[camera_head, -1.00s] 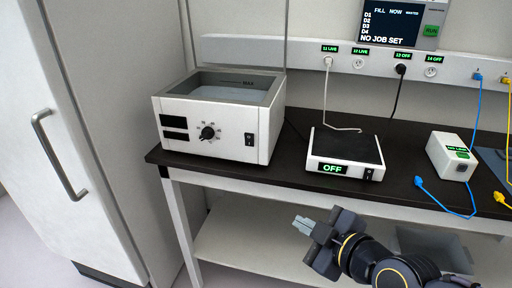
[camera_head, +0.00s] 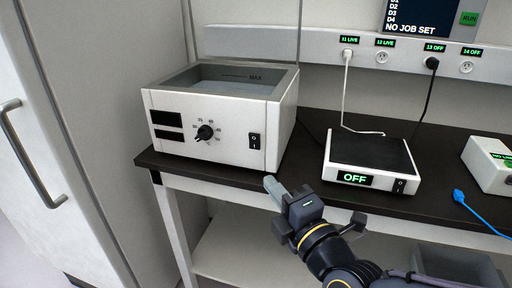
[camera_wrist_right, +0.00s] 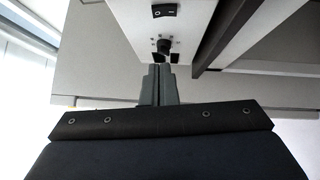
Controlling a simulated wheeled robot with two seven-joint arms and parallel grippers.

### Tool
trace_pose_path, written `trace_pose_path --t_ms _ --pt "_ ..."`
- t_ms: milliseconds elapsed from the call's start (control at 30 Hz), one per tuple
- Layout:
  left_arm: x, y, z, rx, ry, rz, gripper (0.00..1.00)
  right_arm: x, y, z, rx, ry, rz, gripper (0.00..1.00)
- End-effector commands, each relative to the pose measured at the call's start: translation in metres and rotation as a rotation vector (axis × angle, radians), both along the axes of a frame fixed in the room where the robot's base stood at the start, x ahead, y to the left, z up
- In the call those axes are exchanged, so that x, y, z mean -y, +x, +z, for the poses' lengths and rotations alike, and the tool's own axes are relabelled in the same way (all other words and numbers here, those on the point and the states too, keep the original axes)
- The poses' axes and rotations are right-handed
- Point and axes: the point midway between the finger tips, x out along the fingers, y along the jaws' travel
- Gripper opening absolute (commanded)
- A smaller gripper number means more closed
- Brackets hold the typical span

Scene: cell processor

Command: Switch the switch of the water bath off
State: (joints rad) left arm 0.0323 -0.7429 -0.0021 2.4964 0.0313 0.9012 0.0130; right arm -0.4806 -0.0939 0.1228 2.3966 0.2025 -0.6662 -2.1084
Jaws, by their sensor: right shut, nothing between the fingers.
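The water bath (camera_head: 215,118) is a white box with an open top basin at the left end of the black bench. Its front has two dark displays, a round black dial (camera_head: 205,132) and, right of it, a black rocker switch (camera_head: 254,141). The switch (camera_wrist_right: 164,10) also shows at the top of the right wrist view. My right gripper (camera_head: 271,183) is shut and empty, in front of the bench edge, below and slightly right of the switch, apart from it. In the wrist view its closed fingers (camera_wrist_right: 158,85) point towards the bath. My left gripper is out of view.
A white device with a black top (camera_head: 368,160) reads OFF right of the bath. A white box (camera_head: 490,165) and a blue plug (camera_head: 459,196) lie farther right. The black bench edge (camera_head: 225,181) runs below the bath. A socket rail (camera_head: 310,45) is behind.

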Motion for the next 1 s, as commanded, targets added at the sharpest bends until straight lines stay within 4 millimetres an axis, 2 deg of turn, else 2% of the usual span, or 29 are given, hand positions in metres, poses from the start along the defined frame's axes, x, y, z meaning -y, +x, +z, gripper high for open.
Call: trace_pose_path --t_ms 167,533,700,800,1000 --pt "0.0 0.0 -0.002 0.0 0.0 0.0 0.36 -0.01 0.018 0.0 -0.003 -0.001 0.001 0.0" --pt "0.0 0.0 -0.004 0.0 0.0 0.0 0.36 -0.045 0.088 0.007 -0.003 0.0 0.0 0.0" --pt "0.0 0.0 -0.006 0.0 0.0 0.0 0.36 -0.036 0.112 0.01 -0.002 0.0 -0.003 0.0" --pt "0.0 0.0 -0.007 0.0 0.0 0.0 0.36 -0.033 0.12 0.012 -0.001 0.002 -0.002 0.0" --pt "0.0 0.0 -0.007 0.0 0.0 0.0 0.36 -0.032 0.125 0.013 -0.001 0.0 0.001 0.0"
